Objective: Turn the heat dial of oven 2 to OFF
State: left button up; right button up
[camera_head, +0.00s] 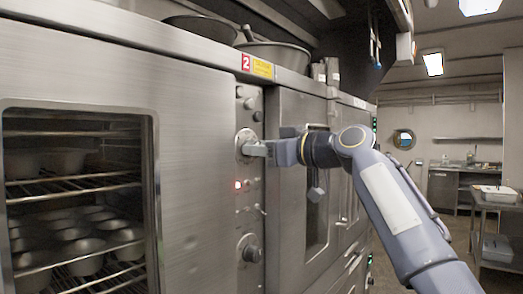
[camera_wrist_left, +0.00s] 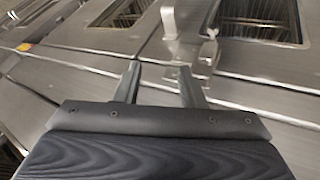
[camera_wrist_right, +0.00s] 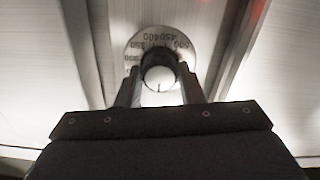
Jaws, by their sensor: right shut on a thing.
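The heat dial (camera_wrist_right: 159,77) of oven 2 is a round pale-faced knob on a plate (camera_wrist_right: 150,38) with numbers around it, partly hidden by the knob and my fingers. My right gripper (camera_wrist_right: 157,88) is shut on the dial, one finger on each side. In the head view my right gripper (camera_head: 253,149) reaches in from the right to the round dial plate (camera_head: 242,138). A red "2" label (camera_head: 246,62) is above this control strip. My left gripper (camera_wrist_left: 158,80) shows only in the left wrist view, open and empty, its fingers apart over steel fronts.
A red light (camera_head: 238,184) glows below the dial, with another knob (camera_head: 250,252) lower down. The oven window (camera_head: 75,190) at left shows racks and tins. Steel doors with handles stand at right. A bowl (camera_head: 272,55) sits on top.

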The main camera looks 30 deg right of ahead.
dwell(0.3)
jog(key=o, duration=1)
jog(key=shift+w, duration=0.15)
jog(key=b+v, duration=0.2)
jog(key=v, duration=0.6)
